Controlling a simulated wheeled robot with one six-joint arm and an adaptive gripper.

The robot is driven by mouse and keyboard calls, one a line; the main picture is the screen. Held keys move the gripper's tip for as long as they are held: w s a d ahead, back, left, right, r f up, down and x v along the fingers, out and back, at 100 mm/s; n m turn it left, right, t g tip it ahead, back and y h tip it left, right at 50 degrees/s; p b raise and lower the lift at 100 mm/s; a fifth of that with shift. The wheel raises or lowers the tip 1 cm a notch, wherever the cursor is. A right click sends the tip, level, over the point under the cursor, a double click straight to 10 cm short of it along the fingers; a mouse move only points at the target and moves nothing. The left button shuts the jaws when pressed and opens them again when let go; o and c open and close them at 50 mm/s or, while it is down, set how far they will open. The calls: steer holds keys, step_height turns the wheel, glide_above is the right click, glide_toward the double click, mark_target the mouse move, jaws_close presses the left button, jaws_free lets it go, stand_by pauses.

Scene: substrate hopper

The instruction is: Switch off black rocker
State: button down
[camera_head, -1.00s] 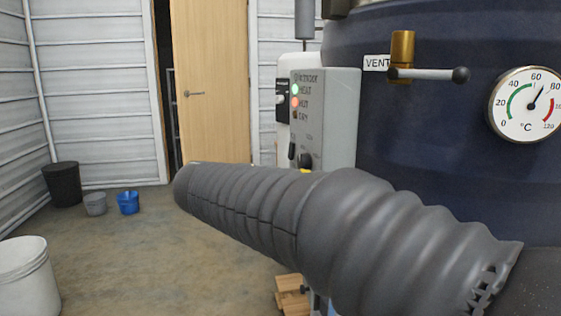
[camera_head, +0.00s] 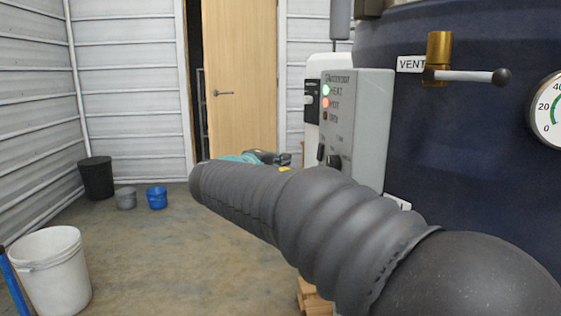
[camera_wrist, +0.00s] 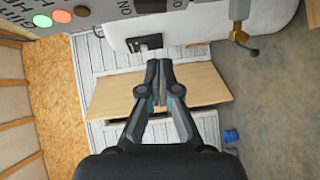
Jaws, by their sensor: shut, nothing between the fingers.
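The grey control box (camera_head: 358,125) stands right of centre in the head view, with a lit green lamp and a lit red lamp on its front. A small black upright part, probably the black rocker (camera_head: 321,151), sits low on that front, beside a round black knob (camera_head: 333,161). My gripper (camera_head: 284,159) shows small beyond my arm's dark sleeve, near the box's lower left. In the wrist view my gripper (camera_wrist: 159,66) is shut and empty. A black part (camera_wrist: 150,5) at the top edge there is cut off; I cannot tell whether it is the rocker.
A white box with a black switch plate (camera_head: 311,95) adjoins the control box. A dark blue tank (camera_head: 460,130) with a brass vent valve (camera_head: 439,55) fills the right. Buckets (camera_head: 96,177) stand on the left floor. The middle floor is open.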

mark_target(320, 152)
steer(key=w+d+f, duration=0.1)
steer(key=w+d, duration=0.5)
steer(key=shift+w+d+p, duration=0.3)
steer(key=shift+p, duration=0.1)
steer(key=shift+f, duration=0.1)
